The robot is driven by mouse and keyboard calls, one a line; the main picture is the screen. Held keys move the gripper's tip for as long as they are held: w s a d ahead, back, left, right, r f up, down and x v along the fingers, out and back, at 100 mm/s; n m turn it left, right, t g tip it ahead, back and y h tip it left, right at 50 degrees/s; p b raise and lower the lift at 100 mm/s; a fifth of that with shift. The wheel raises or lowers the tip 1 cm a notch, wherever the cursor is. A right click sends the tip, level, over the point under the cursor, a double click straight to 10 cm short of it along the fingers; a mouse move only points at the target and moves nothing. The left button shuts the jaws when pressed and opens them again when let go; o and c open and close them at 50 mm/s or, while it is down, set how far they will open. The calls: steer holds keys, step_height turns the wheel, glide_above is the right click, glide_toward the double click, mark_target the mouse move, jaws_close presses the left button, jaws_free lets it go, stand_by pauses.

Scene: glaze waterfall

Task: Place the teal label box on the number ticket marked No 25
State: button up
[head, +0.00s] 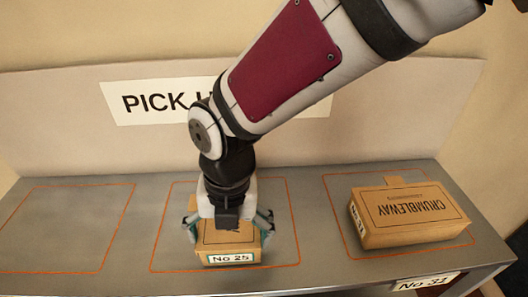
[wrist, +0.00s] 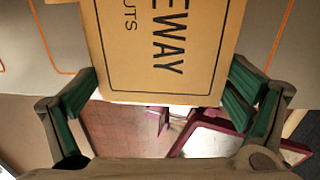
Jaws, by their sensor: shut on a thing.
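A brown cardboard box (head: 240,243) with a teal-edged "No 25" label (head: 231,258) at its front is under my gripper (head: 229,222), in the middle orange outline. My gripper is shut on this box, with a finger at each side. The wrist view shows the box (wrist: 165,50) close up, with "EWAY" and "UTS" printed on top, between the green-padded fingers of my gripper (wrist: 160,100). My wrist hides the back of the box. I cannot tell whether the box touches the counter.
A second brown box (head: 412,215), printed "CRUMBLEWAY", lies in the right outline, with a white number label on its left end. A "No 31" ticket (head: 427,281) is on the counter's front edge below it. The left outline on the grey counter (head: 65,230) is empty. A "PICK U..." sign (head: 150,101) is behind.

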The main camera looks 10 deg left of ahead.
steer(key=shift+f, duration=0.1)
steer(key=o, duration=1)
step_height(320, 180, up, 11)
steer(key=w+d+r+m+t, duration=0.2)
steer(key=d+r+m, duration=0.1)
steer(key=d+m, duration=0.75)
steer(key=w+d+r+m+t, duration=0.2)
steer(key=w+d+m, duration=0.1)
steer(key=d+m, duration=0.7)
steer(key=s+d+m+t+h, duration=0.1)
steer(key=s+d+m, duration=0.3)
steer(key=d+m, duration=0.8)
steer(key=m+t, duration=0.1)
steer(key=m, duration=0.6)
steer(key=shift+s+r+b, duration=0.15)
steer(key=shift+s+b, duration=0.05)
steer(key=shift+b, duration=0.15)
